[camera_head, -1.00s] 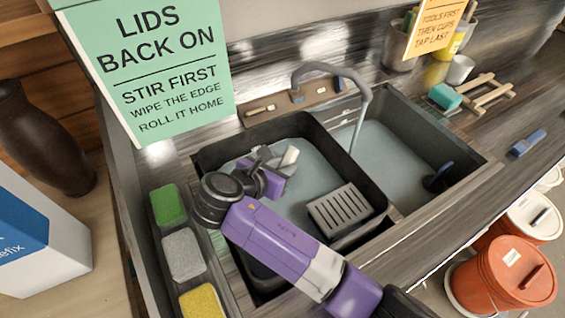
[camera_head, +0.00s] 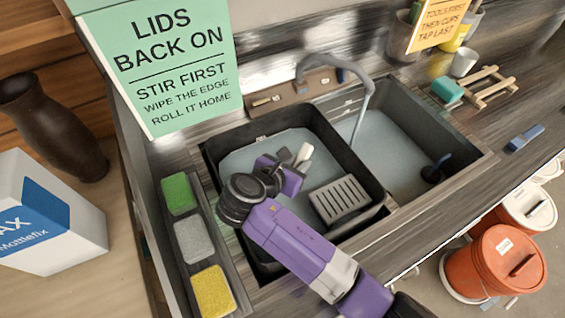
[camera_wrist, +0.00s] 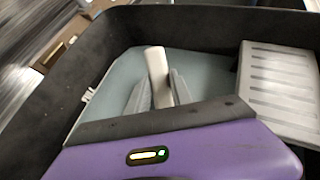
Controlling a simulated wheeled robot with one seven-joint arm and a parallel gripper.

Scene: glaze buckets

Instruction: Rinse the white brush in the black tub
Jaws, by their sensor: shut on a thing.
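The black tub (camera_head: 215,150) sits in the left sink basin and holds grey-blue water; its dark walls also show in the wrist view (camera_wrist: 50,115). My gripper (camera_head: 295,157) is inside the tub's outline, over the water. It is shut on the white brush (camera_head: 305,153), whose pale end sticks out past the fingers. In the wrist view the white brush (camera_wrist: 157,70) stands between the two grey fingers (camera_wrist: 155,95). The brush's far end is hidden, and I cannot tell how deep it is in the water.
A grey slotted rack (camera_head: 341,200) sits at the tub's right side. A curved faucet (camera_head: 366,105) stands behind. Green, grey and yellow sponges (camera_head: 193,241) lie in a tray to the left. A sign (camera_head: 165,65) hangs at the back left. Orange buckets (camera_head: 495,268) stand at the lower right.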

